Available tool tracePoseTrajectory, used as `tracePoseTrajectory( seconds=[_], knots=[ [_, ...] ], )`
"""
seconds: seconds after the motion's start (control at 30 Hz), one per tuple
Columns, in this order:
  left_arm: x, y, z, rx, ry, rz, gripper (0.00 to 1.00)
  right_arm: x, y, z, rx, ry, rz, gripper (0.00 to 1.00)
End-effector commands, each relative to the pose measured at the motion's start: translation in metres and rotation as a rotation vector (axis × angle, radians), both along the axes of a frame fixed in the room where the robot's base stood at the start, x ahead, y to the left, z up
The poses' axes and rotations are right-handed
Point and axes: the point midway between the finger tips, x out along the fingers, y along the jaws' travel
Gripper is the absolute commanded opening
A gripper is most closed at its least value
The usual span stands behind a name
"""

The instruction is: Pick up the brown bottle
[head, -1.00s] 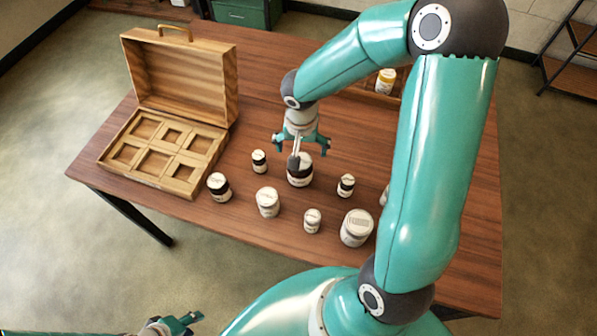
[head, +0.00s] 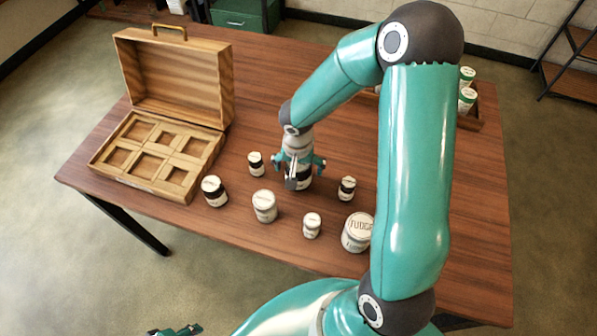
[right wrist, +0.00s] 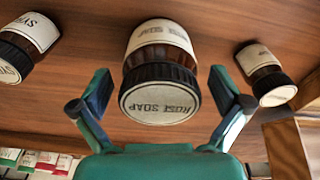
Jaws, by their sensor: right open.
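A brown glass bottle with a black cap and a white label reading something like "ROSE SOAP" (head: 304,184) stands upright on the table, partly hidden by my right gripper (head: 298,176). In the right wrist view, the same bottle (right wrist: 158,50) sits between the two open fingers of the right gripper (right wrist: 160,88), with a visible gap on each side. Two smaller brown bottles flank it there, one at the left (right wrist: 28,45) and one at the right (right wrist: 264,75). My left gripper (head: 176,330) shows only partly at the bottom edge, far from the bottles.
An open wooden case (head: 105,172) with empty compartments stands at the table's left. White jars (head: 264,206), (head: 312,225) and a large one (head: 356,233) stand in front, with a dark bottle (head: 214,191) to their left. A wooden tray (head: 470,124) with green-lidded jars is behind my right arm.

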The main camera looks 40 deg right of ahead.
Motion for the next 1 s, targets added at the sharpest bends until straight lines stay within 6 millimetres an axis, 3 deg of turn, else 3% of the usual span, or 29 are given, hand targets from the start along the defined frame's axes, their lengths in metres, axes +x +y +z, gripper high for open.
tracePoseTrajectory(
  seconds=[0.07,0.5,1.0],
  knots=[
    [0.000,0.000,0.000,0.000,0.000,0.000,0.40,0.000,0.000,0.000,0.000,0.000,0.000,0.95],
    [0.000,0.000,0.000,0.000,0.000,0.000,0.40,0.000,0.000,0.000,0.000,0.000,0.000,0.22],
    [0.000,0.000,0.002,0.000,0.000,0.000,0.40,0.001,-0.001,0.013,-0.003,-0.005,-0.001,0.20]
  ],
)
